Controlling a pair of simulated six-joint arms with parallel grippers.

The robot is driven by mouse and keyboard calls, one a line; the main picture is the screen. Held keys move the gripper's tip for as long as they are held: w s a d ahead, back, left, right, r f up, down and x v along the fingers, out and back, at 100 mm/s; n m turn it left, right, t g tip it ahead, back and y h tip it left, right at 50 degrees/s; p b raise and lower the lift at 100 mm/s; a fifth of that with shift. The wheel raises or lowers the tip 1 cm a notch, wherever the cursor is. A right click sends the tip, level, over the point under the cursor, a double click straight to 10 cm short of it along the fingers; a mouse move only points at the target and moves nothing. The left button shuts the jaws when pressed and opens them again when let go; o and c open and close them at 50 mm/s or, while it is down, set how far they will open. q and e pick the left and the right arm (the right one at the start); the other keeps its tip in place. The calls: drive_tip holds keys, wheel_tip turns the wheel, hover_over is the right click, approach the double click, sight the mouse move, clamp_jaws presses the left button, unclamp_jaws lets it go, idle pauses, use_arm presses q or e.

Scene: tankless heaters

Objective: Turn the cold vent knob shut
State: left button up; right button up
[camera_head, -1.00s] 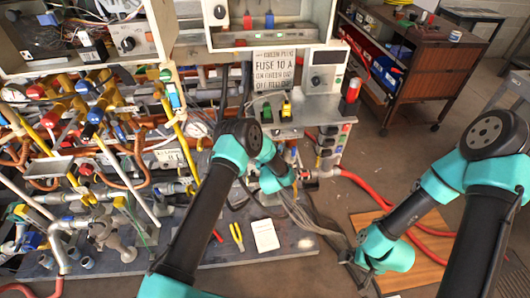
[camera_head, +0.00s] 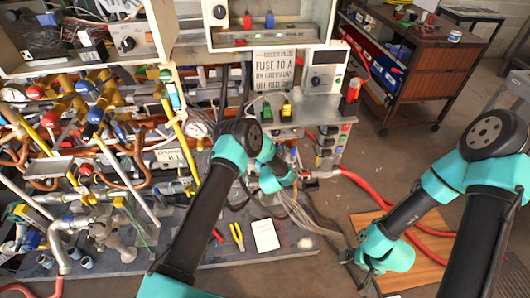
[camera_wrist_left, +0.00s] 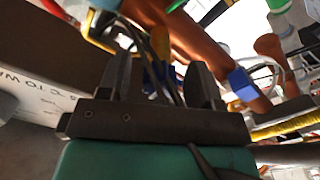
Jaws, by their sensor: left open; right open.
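Blue knobs stand among the pipes, one of them at the left in the head view (camera_head: 95,115); I cannot tell which knob is the cold vent one. My left gripper (camera_wrist_left: 160,88) is open in the left wrist view, with dark cables and a small blue part showing between and behind its fingers. A blue block-like part (camera_wrist_left: 242,84) is just right of the right finger, apart from it as far as I can tell. In the head view my left gripper is hidden beyond its teal wrist. My right gripper (camera_head: 368,280) is low at the bottom, small and partly hidden.
Copper pipes and yellow bars crowd the left. A printed sign (camera_head: 274,70) hangs above a grey box (camera_head: 300,110). Pliers (camera_head: 237,236) and a white card (camera_head: 265,235) lie on the grey base. A red hose (camera_head: 365,185) crosses the floor. A brown cart (camera_head: 425,65) stands behind.

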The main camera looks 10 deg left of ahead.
use_arm(q)
drive_tip(key=shift+s, duration=0.1)
drive_tip(key=v, duration=1.7)
drive_tip(key=shift+s, duration=0.1)
drive_tip(key=s+a+f+m+g+h, duration=0.4)
drive_tip(key=s+a+g+h, duration=0.2)
drive_tip(key=g, duration=0.1)
drive_tip(key=s+a+r+m+g+h, duration=0.1)
drive_tip(key=s+g, duration=0.3)
drive_tip(key=s, duration=0.6)
drive_tip(key=s+a+r+m+g+h, duration=0.1)
drive_tip(key=s+g, duration=0.4)
drive_tip(key=s, duration=0.5)
drive_tip(key=shift+a+m+h, duration=0.9)
drive_tip(key=shift+a+h, duration=0.2)
